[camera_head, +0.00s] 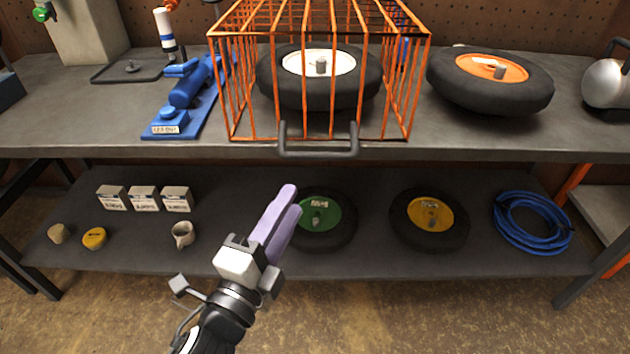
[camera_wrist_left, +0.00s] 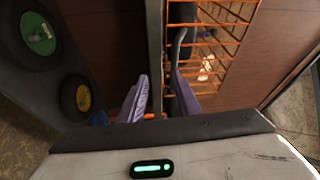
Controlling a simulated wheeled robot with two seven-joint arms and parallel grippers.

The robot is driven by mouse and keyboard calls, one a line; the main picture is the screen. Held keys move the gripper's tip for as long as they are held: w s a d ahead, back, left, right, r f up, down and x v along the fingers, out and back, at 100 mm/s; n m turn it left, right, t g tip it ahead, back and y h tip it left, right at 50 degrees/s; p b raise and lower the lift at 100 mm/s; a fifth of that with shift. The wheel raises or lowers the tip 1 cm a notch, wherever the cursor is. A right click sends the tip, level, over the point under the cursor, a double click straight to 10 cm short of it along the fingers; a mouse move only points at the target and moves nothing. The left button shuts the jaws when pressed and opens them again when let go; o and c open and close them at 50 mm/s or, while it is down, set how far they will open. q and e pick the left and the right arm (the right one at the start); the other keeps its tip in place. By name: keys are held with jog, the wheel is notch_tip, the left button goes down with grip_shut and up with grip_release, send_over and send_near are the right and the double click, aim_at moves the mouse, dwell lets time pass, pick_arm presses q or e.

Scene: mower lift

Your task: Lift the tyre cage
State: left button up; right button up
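The tyre cage (camera_head: 419,88) is an orange wire box on the bench top, around a black tyre with a white hub (camera_head: 375,80). Its dark grey bar handle (camera_head: 318,153) juts out in front of the bench edge. In the left wrist view the cage (camera_wrist_left: 222,42) and its handle (camera_wrist_left: 178,48) show ahead of the fingers. My left gripper (camera_head: 292,199) has lilac fingers pointing up towards the handle, below and apart from it in the head view. In the left wrist view the fingers (camera_wrist_left: 159,76) stand apart with nothing between them. My right gripper is not in view.
An orange-hubbed tyre (camera_head: 490,80) lies right of the cage; a blue tool (camera_head: 188,95) stands left. The lower shelf (camera_head: 250,180) holds small boxes (camera_head: 144,199), a mug (camera_head: 183,234), a green-hubbed tyre (camera_head: 340,235), a yellow-hubbed tyre (camera_head: 429,218) and a blue hose (camera_head: 533,223).

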aim_at(317, 159)
pick_arm(q)
jog(key=w+d+r, duration=0.1)
jog(key=w, duration=0.2)
jog(key=w+d+r+m, duration=0.1)
jog(key=w+d, duration=0.1)
jog(key=w, duration=0.1)
jog(key=w+d+r+m+h, duration=0.1)
jog(key=w+d+r, duration=0.1)
jog(key=w, duration=0.1)
jog(key=shift+w+t, duration=0.3)
grip_shut()
